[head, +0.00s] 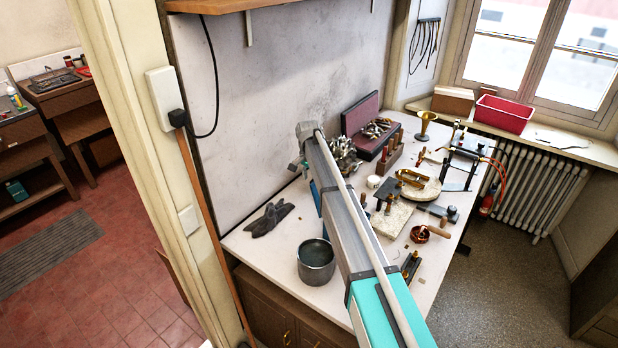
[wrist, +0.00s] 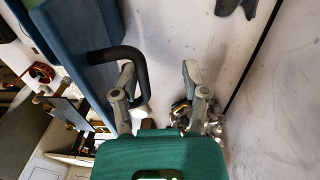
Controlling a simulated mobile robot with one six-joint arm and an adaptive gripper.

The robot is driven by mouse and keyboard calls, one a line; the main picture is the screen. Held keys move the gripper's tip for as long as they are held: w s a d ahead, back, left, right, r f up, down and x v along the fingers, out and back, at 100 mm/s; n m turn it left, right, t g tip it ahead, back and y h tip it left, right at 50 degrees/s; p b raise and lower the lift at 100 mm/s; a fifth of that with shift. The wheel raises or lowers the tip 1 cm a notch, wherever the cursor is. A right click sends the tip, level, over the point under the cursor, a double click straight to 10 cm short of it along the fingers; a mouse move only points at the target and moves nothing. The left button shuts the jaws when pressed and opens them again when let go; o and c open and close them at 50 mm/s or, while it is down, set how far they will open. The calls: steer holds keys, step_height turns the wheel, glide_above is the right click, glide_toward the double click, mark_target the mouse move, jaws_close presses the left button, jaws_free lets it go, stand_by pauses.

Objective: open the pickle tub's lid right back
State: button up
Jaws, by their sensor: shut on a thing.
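The blue pickle tub (wrist: 65,20) fills the upper left of the wrist view. A black curved handle (wrist: 122,52) sticks out from its side towards my gripper (wrist: 158,75). The handle bends over the left finger and comes down between the fingers. In the head view only a blue sliver of the tub (head: 315,198) shows left of my arm, which hides the rest. How far the lid stands open cannot be told.
The wall is close beside my gripper. A grey metal pot (head: 316,262) and dark gloves (head: 269,219) are on the bench (head: 262,247).

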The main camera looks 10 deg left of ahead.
steer(key=shift+a, duration=0.1)
steer(key=shift+w, duration=0.1)
steer(key=shift+w+a, duration=0.35)
steer(key=shift+a, duration=0.2)
steer(key=shift+w+a, duration=0.3)
steer(key=shift+a, duration=0.25)
steer(key=shift+o, duration=0.9)
steer(key=shift+w+a, duration=0.35)
steer(key=shift+a, duration=0.15)
steer(key=shift+w+a, duration=0.3)
steer(key=shift+a, duration=0.05)
steer(key=shift+a+r, duration=0.25)
steer(key=shift+r, duration=0.1)
steer(key=shift+w+a+f+b, duration=0.2)
steer(key=shift+w+a+f, duration=0.2)
steer(key=shift+a+f, duration=0.15)
steer(key=shift+w+a+f+b, duration=0.15)
steer(key=shift+w+a+f, duration=0.25)
steer(key=shift+f, duration=0.2)
steer(key=shift+c, duration=0.9)
steer(key=w+a+b, duration=0.1)
steer(key=w+a, duration=0.2)
steer(key=a, duration=0.4)
steer(key=shift+w+a+f, duration=0.15)
steer(key=shift+a+f, duration=0.05)
